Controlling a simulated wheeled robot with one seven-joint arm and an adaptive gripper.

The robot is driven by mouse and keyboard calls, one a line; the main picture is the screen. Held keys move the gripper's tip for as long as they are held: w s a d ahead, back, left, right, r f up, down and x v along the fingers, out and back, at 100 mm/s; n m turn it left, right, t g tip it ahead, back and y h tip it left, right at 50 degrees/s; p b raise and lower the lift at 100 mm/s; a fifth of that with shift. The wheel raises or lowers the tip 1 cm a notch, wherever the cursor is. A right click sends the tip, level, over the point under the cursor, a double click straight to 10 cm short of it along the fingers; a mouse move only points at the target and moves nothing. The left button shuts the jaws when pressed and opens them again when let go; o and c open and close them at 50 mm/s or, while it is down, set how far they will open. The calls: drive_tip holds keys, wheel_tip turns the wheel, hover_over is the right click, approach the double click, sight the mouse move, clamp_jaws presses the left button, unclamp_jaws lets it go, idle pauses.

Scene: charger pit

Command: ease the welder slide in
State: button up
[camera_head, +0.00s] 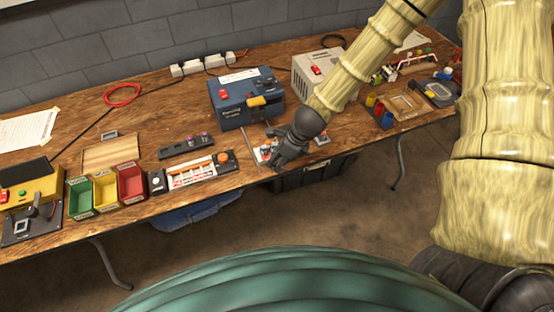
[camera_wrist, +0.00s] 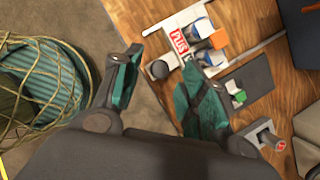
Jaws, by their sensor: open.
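The welder is a dark blue box (camera_head: 246,98) with a red switch and an orange part on its front, on the bench. In front of it lies the white slide (camera_head: 264,152), partly hidden by my gripper (camera_head: 278,158). In the wrist view the slide (camera_wrist: 190,38) carries a red PLUS label, blue-and-white cells and an orange block (camera_wrist: 217,39). A dark round knob (camera_wrist: 158,70) sits at its near end. My gripper (camera_wrist: 163,66) is open, with its green-lined fingers either side of the knob in the picture. I cannot tell whether they touch it.
A long tray with white and orange parts (camera_head: 190,175) and green, yellow and red bins (camera_head: 104,190) stand left. A pale grey box (camera_head: 318,72) stands right of the welder. A grey lever with a red top (camera_wrist: 264,136) is close to my right finger. The bench's front edge is near.

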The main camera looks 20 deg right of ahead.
drive_tip(key=shift+w+a+f, duration=0.15)
drive_tip(key=shift+a+f, duration=0.05)
drive_tip(key=shift+f, duration=0.5)
drive_tip(key=shift+f, duration=0.15)
clamp_jaws()
